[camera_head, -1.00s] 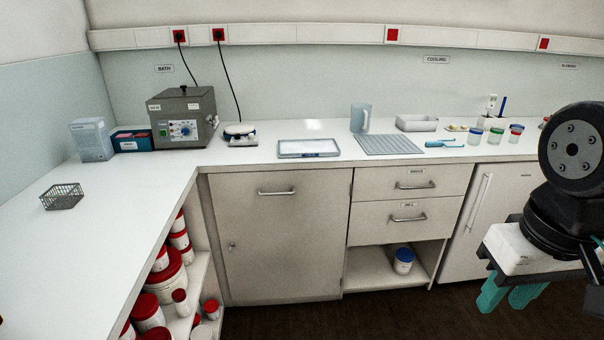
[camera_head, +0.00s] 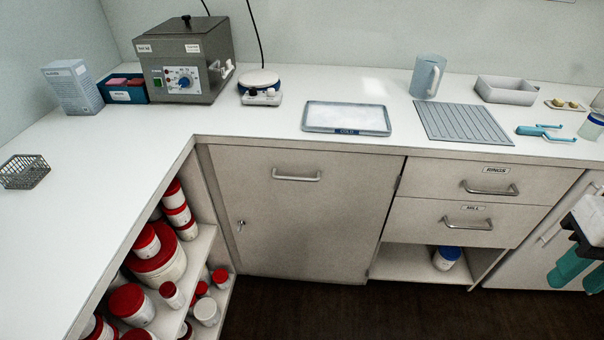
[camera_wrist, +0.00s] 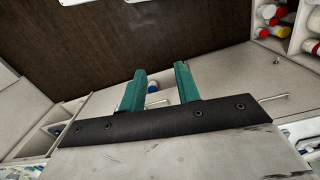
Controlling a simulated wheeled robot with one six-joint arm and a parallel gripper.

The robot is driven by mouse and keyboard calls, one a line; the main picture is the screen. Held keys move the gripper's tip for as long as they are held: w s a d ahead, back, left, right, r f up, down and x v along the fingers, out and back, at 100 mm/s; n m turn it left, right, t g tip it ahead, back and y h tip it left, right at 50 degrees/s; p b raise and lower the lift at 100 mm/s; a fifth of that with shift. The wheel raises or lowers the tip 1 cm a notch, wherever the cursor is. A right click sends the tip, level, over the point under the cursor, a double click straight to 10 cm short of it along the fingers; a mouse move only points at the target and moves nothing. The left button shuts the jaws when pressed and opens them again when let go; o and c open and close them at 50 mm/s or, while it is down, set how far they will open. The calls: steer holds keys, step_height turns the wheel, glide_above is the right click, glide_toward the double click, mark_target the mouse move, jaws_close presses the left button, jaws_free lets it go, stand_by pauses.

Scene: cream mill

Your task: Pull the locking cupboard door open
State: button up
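The cupboard door (camera_head: 297,225) is a plain grey panel under the counter, left of the drawers. It looks shut. It has a horizontal bar handle (camera_head: 297,176) near its top and a small lock with what looks like a key (camera_head: 240,225) at its left edge. My gripper (camera_head: 578,276) is at the right edge of the head view, well right of the door and in front of the drawer unit's right side. In the wrist view my gripper (camera_wrist: 160,90) shows two teal fingers spread apart with nothing between them.
The RINGS drawer (camera_head: 460,186) and MILL drawer (camera_head: 450,220) are shut, above an open shelf with a blue-lidded tub (camera_head: 446,257). Open shelves of red-lidded tubs (camera_head: 160,260) stand left of the door. A COLD tray (camera_head: 347,118) lies on the counter above. Dark floor is clear before the door.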

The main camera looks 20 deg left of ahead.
steer(key=w+a+f+n, duration=0.3)
steer(key=w+a+f, duration=0.1)
steer(key=w+f, duration=0.35)
steer(key=n+t+y, duration=0.9)
steer(key=n+y, duration=0.5)
steer(key=n, duration=1)
glide_toward(297, 179)
steer(key=r+x, duration=0.1)
steer(key=x, duration=0.6)
steer(key=f+x, duration=0.1)
steer(key=x, duration=0.2)
steer(key=shift+w+a+f, duration=0.15)
steer(key=shift+w, duration=0.05)
jaws_close()
